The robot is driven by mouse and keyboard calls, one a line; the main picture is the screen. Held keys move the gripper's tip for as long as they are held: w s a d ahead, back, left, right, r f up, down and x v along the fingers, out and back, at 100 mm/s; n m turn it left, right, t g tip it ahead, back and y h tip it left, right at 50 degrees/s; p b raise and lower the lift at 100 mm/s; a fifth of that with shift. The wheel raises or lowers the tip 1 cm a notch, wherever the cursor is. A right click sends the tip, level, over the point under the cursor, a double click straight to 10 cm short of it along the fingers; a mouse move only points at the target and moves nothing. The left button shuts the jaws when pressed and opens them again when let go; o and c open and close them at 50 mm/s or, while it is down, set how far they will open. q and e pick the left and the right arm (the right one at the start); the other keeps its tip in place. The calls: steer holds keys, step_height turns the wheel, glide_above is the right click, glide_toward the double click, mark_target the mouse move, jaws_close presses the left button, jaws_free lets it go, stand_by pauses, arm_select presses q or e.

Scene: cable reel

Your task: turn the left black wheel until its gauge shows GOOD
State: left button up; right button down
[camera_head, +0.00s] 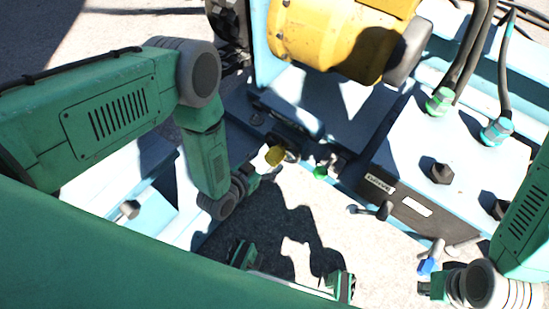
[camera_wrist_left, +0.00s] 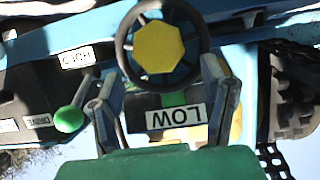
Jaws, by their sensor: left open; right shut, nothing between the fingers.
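The black wheel with a yellow hub (camera_wrist_left: 158,47) is at the top of the left wrist view. In the head view its yellow hub (camera_head: 275,155) shows just beyond my left gripper (camera_head: 258,172), and most of the rim is hard to make out. My left gripper also shows in the left wrist view (camera_wrist_left: 158,78). It is open, its fingers apart at the near side of the wheel; contact cannot be told. A gauge plate (camera_wrist_left: 177,117) between the fingers reads LOW, upside down. My right gripper (camera_head: 425,288) is shut and empty at the lower right.
A green ball-ended lever (camera_wrist_left: 70,118) stands beside the left finger. A yellow drum (camera_head: 330,38) is above the wheel in the head view. Cables (camera_head: 475,50) rise at top right.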

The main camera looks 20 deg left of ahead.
mark_target(277, 154)
arm_select(q)
steer(key=shift+b+x, duration=0.7)
steer(key=shift+x, duration=1.5)
steer(key=shift+c, duration=0.4)
